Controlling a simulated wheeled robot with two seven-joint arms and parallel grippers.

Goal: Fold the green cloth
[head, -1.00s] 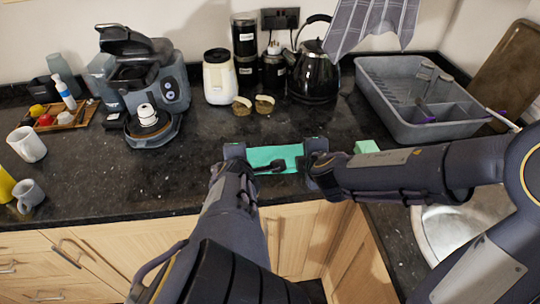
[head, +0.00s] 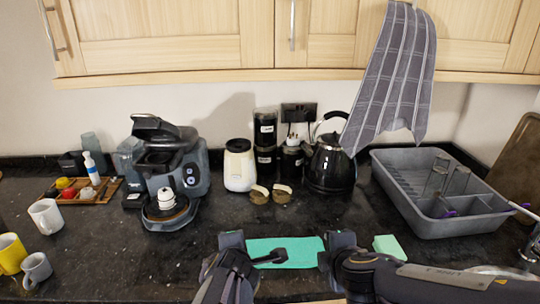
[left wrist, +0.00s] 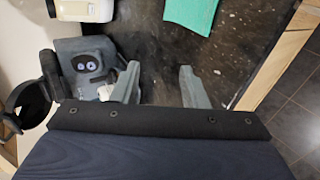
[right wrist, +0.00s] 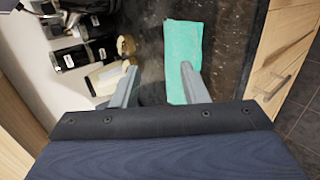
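The green cloth (head: 298,252) lies as a narrow flat strip near the front of the dark counter, between my two grippers in the head view. It also shows in the left wrist view (left wrist: 191,12) and the right wrist view (right wrist: 183,48). My left gripper (left wrist: 159,67) is open, its fingers apart with bare counter between them. In the head view a dark part of it overlaps the cloth's left portion. Contact with the cloth cannot be told.
Behind are a coffee machine (head: 170,165), a white-bodied jar (head: 239,170), a kettle (head: 330,167) and a grey dish rack (head: 450,221). Mugs (head: 46,216) stand at left. A grey checked towel (head: 392,75) hangs above the kettle.

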